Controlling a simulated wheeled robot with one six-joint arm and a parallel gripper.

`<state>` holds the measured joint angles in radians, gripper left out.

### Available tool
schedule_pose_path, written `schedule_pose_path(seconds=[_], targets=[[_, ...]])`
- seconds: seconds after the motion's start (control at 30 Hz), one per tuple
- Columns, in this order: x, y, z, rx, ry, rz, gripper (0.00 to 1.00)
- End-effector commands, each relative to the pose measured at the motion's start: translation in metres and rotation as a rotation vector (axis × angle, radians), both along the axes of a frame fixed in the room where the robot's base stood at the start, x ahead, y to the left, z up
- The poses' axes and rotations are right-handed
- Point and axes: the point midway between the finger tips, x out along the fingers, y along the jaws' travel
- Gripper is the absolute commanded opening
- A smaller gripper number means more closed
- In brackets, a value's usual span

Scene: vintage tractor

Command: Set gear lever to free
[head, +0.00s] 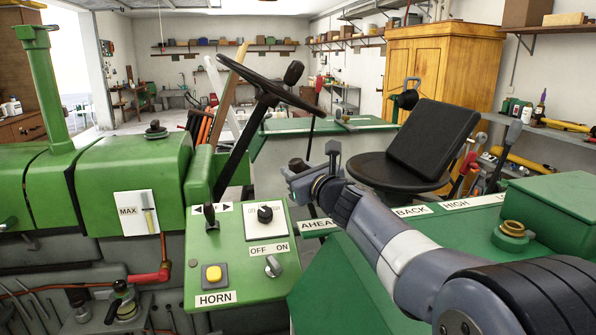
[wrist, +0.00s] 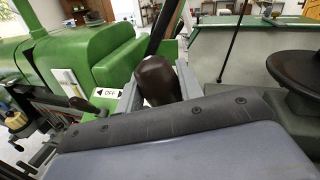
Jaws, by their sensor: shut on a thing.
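The gear lever's dark brown knob (wrist: 156,78) sits between the two grey fingers of my gripper (wrist: 158,90) in the wrist view. My gripper is shut on it. In the head view my gripper (head: 302,180) is left of the black seat, and the dark knob (head: 297,164) shows at its tip. The lever's shaft is mostly hidden by my gripper and arm. White labels AHEAD (head: 320,224), BACK (head: 412,211) and HIGH (head: 456,204) lie along the green cover. No label reading free can be made out.
The green control panel (head: 240,268) with knobs and a yellow horn button (head: 214,274) is left of my arm. The steering wheel (head: 268,84) rises behind my gripper. The black seat (head: 400,168) is to the right. A brass-capped filler (head: 513,231) stands near my arm.

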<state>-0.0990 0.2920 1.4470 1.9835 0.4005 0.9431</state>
Motion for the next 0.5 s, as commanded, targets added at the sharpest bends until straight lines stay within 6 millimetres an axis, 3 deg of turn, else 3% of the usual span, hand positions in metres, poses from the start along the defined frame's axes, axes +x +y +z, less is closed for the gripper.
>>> schedule_pose_path(seconds=[0.23,0.5], targets=[[0.003,-0.011,0.004,0.02,0.004,-0.003,0.0],[0.016,-0.073,0.02,0.146,0.032,-0.008,0.0]])
